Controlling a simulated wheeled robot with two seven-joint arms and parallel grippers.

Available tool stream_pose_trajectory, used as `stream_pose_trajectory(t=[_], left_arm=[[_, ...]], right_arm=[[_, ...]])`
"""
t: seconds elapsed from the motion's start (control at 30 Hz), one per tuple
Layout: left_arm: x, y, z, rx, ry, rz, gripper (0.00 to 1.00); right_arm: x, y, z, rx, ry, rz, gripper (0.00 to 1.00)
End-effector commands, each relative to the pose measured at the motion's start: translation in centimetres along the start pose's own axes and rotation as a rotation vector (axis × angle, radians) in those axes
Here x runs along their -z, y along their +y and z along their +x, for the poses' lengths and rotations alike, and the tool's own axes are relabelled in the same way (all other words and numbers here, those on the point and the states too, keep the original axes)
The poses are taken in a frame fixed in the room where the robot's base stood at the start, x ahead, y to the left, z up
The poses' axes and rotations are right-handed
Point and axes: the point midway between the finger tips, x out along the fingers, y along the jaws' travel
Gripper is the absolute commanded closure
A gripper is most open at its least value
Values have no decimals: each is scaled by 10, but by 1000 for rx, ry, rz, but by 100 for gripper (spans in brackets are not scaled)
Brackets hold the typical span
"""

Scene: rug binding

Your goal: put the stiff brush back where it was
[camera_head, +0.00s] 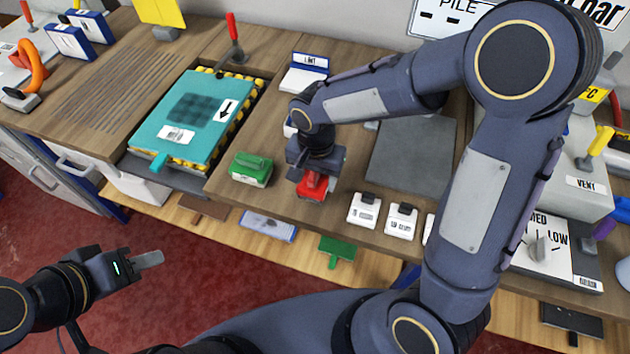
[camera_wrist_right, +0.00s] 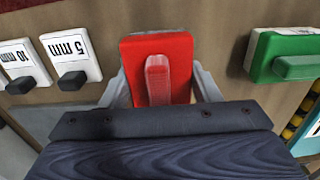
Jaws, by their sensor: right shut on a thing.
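A red block with a raised grip (camera_head: 313,187), which I take to be the stiff brush, is at the front part of the wooden bench. My right gripper (camera_head: 316,178) is above it and shut on it. In the right wrist view the red block (camera_wrist_right: 180,50) sits between the two fingers (camera_wrist_right: 157,88). Whether its underside touches the bench is hidden. A similar green block with a grip (camera_head: 251,169) stands on the bench to its left, and it also shows in the right wrist view (camera_wrist_right: 283,57). My left gripper (camera_head: 148,260) is over the red floor, away from the bench; its finger gap cannot be made out.
White labelled blocks (camera_head: 364,209) stand right of the red block. A teal board (camera_head: 190,115) with a striped edge lies left, and a grey mat (camera_head: 412,155) lies behind. A lower shelf (camera_head: 285,245) holds a green brush-like thing (camera_head: 337,249). My right arm covers part of the bench.

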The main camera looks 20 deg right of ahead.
Motion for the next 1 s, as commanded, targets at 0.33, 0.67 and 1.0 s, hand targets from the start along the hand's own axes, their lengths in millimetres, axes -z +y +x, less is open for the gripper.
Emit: stream_pose_trajectory(t=[0.33,0.67,1.0], left_arm=[[0,0,0,0,0,0,64],[-1,-1,3,0,0,0,64],[-1,-1,2,0,0,0,64]], right_arm=[[-1,-1,27,0,0,-1,65],[-1,-1,29,0,0,-1,33],[-1,-1,29,0,0,-1,22]])
